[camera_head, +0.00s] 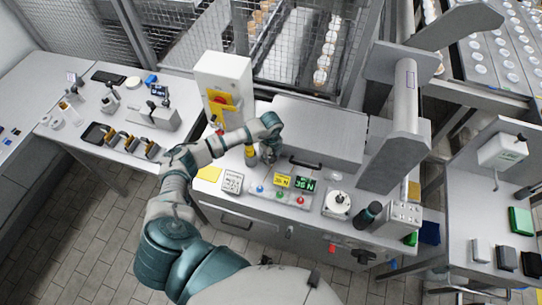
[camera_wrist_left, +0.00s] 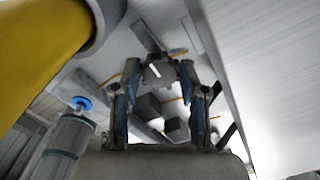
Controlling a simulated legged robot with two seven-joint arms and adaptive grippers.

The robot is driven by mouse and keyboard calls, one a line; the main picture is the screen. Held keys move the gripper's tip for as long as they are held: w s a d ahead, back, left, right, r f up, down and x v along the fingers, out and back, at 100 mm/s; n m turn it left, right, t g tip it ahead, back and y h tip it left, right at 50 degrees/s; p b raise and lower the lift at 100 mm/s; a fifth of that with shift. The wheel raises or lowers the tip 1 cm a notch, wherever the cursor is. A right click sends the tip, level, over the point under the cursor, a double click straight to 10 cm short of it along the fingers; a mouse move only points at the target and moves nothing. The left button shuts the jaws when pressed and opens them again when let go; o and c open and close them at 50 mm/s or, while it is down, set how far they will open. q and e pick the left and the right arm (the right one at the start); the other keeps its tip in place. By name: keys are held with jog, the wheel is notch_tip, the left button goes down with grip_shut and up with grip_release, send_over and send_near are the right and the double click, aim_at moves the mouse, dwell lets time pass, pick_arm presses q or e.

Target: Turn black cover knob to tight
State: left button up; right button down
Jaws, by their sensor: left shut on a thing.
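My left gripper (camera_head: 268,154) reaches down at the left end of the metal bench cover, beside a yellow post. The wrist view shows its two fingers (camera_wrist_left: 158,76) closed in around a small rounded grey-dark knob (camera_wrist_left: 158,73) at the fingertips. My fingers and wrist hide most of this knob in the head view, so its turn angle cannot be told. Two small displays, one yellow (camera_head: 282,181) and one green on black (camera_head: 306,184), appear to read 36 N. My right gripper is out of view.
A grey cover box (camera_head: 318,130) with a dark handle stands right of my gripper. A white box with a yellow panel and red button (camera_head: 222,98) stands behind. Blue, green and red buttons, a round white device (camera_head: 338,204) and a black cylinder (camera_head: 367,215) occupy the front.

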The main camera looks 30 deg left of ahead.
pick_arm(q)
jog(key=shift+m, duration=0.3)
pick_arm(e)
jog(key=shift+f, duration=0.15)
pick_arm(q)
jog(key=m+b, duration=0.1)
jog(key=m, duration=0.4)
jog(key=shift+w+m+b, duration=0.1)
jog(key=shift+m+b, duration=0.2)
jog(key=m+b, duration=0.1)
jog(key=m, duration=0.4)
jog(key=shift+b, duration=0.4)
jog(key=shift+m+b, duration=0.3)
jog(key=shift+m, duration=0.8)
jog(key=shift+m+b, duration=0.3)
jog(key=shift+m, duration=0.5)
jog(key=shift+m+b, duration=0.5)
jog(key=shift+m, duration=1)
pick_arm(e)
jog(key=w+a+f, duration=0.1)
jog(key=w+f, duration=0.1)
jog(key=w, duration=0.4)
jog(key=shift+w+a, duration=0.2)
pick_arm(q)
jog(key=o, duration=1.1)
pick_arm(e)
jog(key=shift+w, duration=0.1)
pick_arm(q)
jog(key=shift+o, duration=0.2)
